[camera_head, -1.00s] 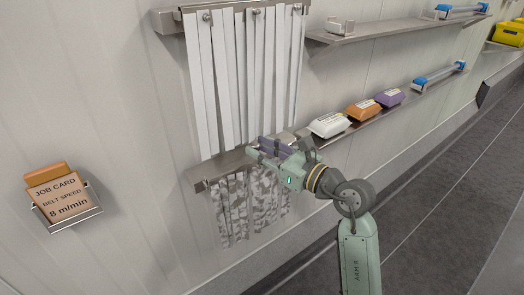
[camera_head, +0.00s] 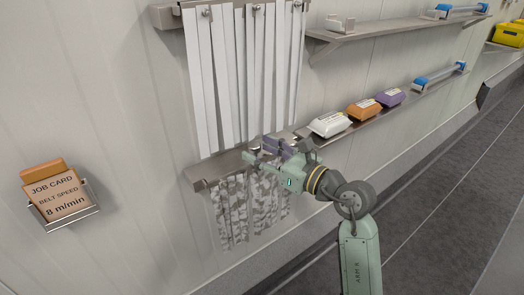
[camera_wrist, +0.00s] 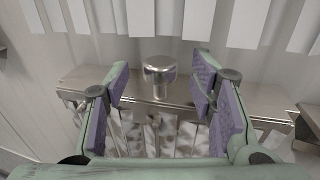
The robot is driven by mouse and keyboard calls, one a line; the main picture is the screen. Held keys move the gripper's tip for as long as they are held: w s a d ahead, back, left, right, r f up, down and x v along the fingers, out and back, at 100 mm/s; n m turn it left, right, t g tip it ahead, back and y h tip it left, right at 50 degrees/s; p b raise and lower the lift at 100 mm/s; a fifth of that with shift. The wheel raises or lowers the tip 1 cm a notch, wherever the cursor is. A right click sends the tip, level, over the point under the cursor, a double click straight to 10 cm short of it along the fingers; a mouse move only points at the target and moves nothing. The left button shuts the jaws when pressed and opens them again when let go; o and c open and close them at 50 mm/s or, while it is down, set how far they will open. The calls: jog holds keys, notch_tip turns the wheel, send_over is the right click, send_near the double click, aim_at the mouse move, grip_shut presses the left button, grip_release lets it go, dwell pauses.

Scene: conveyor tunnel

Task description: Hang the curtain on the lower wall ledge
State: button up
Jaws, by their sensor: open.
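The curtain of grey mottled strips (camera_head: 232,210) hangs below the lower wall ledge (camera_head: 212,172), against the wall. In the wrist view its strips (camera_wrist: 158,135) show below the metal edge. A shiny metal knob (camera_wrist: 159,70) stands upright on the metal at the curtain's top. My gripper (camera_head: 268,150) is at the lower ledge, above the curtain. How the curtain's top sits on the ledge is partly hidden by my gripper.
White strips (camera_head: 245,80) hang from an upper rail right above my gripper. A white box (camera_head: 329,125), an orange box (camera_head: 363,110) and a purple box (camera_head: 390,97) stand on the ledge to the right. A job card holder (camera_head: 66,210) is on the wall at left.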

jog(key=v, duration=1.2)
dwell(0.5)
